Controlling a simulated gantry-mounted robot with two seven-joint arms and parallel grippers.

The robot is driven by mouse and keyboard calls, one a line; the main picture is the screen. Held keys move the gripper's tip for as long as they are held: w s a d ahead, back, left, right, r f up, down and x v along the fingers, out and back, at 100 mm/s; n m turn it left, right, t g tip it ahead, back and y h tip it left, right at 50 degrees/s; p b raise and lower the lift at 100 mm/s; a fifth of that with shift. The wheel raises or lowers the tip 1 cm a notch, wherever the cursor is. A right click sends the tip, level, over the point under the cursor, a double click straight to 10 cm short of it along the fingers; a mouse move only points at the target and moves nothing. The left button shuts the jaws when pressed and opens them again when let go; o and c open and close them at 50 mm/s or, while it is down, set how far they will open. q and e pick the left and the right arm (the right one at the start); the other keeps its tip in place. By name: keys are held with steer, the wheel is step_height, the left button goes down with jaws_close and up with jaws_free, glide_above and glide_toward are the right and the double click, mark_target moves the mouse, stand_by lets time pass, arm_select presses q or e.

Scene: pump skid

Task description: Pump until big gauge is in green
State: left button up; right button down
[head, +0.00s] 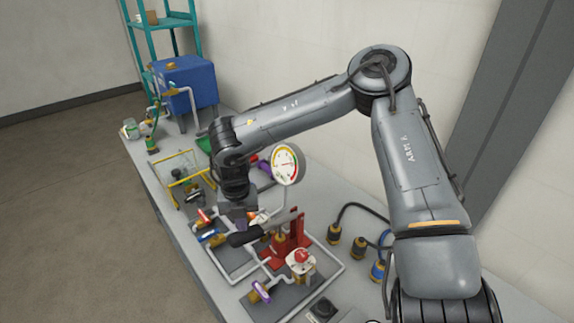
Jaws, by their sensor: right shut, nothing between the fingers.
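The big gauge (285,165) is a round white dial with coloured bands at its rim, standing behind the pump. Its needle is too small to read surely. The red hand pump (291,243) stands on the skid, with a lever that ends in a black handle (245,237) pointing left. My right gripper (248,217) points down just above the lever and handle. It is shut with nothing in it. Its fingertips are partly hidden, and I cannot tell whether they touch the lever. My left gripper does not show.
White pipes with red, blue and purple valve handles (261,291) surround the pump. A red-topped fitting (301,262) is in front. A yellow frame (184,180) and a blue tank (184,83) stand farther back. Hoses with brass ends (359,247) lie right.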

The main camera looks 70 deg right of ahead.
steer(key=shift+r, duration=0.1)
steer(key=shift+r+p, duration=0.45)
steer(key=shift+r, duration=0.05)
steer(key=shift+r+p, duration=1.4)
steer(key=shift+r, duration=0.5)
